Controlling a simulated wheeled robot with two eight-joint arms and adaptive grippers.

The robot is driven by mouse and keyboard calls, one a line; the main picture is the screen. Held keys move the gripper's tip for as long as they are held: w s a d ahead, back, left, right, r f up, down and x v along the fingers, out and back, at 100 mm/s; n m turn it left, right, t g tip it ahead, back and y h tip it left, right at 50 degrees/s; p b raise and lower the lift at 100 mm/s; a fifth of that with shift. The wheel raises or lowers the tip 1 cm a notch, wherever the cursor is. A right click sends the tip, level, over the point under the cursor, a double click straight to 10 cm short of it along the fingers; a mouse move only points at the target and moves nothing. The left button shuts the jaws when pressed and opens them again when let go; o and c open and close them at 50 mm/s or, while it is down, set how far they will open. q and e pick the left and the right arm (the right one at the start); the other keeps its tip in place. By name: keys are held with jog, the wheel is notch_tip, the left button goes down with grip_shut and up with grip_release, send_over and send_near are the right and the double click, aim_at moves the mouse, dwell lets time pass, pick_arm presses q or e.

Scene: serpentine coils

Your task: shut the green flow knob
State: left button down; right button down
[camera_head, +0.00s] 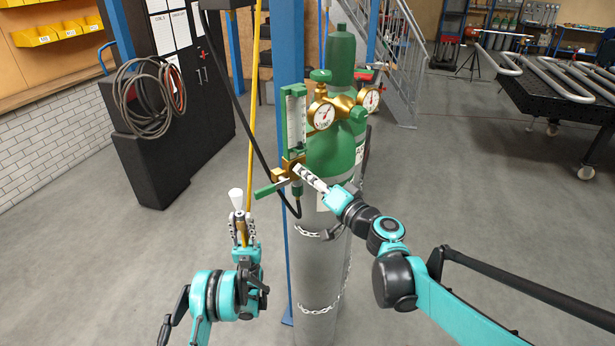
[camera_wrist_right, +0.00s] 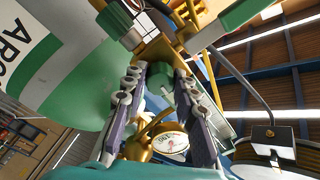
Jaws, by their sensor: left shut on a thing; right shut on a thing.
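The flowmeter, a clear tube with green ends (camera_head: 295,118), stands on a brass block (camera_head: 283,172) in front of the green-topped gas cylinder (camera_head: 335,150). My right gripper (camera_head: 299,170) reaches in from the right, with its fingertips shut at the brass block, where the green flow knob sits. The fingers mostly hide the knob. In the right wrist view the fingertips (camera_wrist_right: 157,68) point at the brass fittings. My left gripper (camera_head: 240,222) is shut on a brass-coloured torch with a white cone (camera_head: 236,199), held upright left of the cylinder.
Two dial gauges (camera_head: 322,115) and a brass regulator sit just above right of my right gripper. Chains (camera_head: 316,232) circle the cylinder. A blue post (camera_head: 290,60) stands behind. Floor at left is clear.

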jog(key=shift+f+n, duration=0.1)
jog(key=shift+n, duration=0.5)
jog(key=c, duration=1.5)
grip_release()
jog(key=shift+o, duration=0.2)
jog(key=v, duration=1.2)
